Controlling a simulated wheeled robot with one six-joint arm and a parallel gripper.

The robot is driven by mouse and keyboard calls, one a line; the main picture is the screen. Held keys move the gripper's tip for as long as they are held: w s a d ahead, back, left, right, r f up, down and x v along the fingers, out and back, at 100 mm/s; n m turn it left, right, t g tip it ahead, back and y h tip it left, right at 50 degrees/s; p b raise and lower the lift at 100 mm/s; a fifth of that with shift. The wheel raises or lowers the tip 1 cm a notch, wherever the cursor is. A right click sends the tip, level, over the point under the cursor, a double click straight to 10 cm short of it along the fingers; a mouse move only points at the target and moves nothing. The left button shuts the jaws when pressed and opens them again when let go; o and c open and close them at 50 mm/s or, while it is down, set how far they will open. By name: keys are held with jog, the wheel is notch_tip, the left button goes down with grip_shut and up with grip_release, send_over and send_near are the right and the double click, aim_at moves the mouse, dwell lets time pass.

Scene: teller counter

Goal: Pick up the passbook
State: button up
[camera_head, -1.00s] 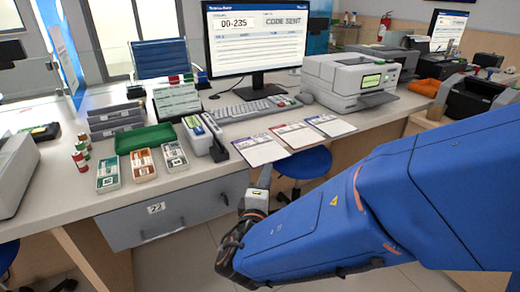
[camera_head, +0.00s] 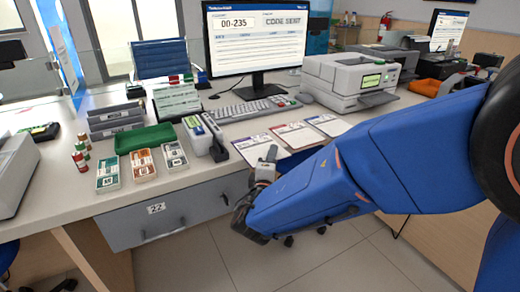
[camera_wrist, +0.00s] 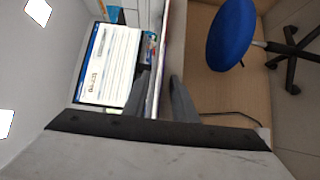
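Three flat booklet-like items lie side by side at the counter's front edge: a left one with a purple heading (camera_head: 253,150), a middle one with a red heading (camera_head: 297,134) and a right one with a blue heading (camera_head: 328,124). I cannot tell which is the passbook. My gripper (camera_head: 268,158) is at the front edge by the left item, and one finger overlaps it in the head view. In the wrist view my gripper (camera_wrist: 161,95) is open, its fingers on either side of a thin pale edge seen edge-on. Contact cannot be told.
The counter (camera_head: 215,160) holds a monitor (camera_head: 256,38), keyboard (camera_head: 243,110), printer (camera_head: 350,82), green tray (camera_head: 145,138) and several small boxes. A drawer marked 22 (camera_head: 180,212) is below. A blue stool (camera_wrist: 231,32) stands under the counter.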

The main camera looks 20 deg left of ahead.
grip_shut()
notch_tip(320, 180, up, 10)
jog(key=shift+r, duration=0.1)
dwell(0.6)
dwell(0.4)
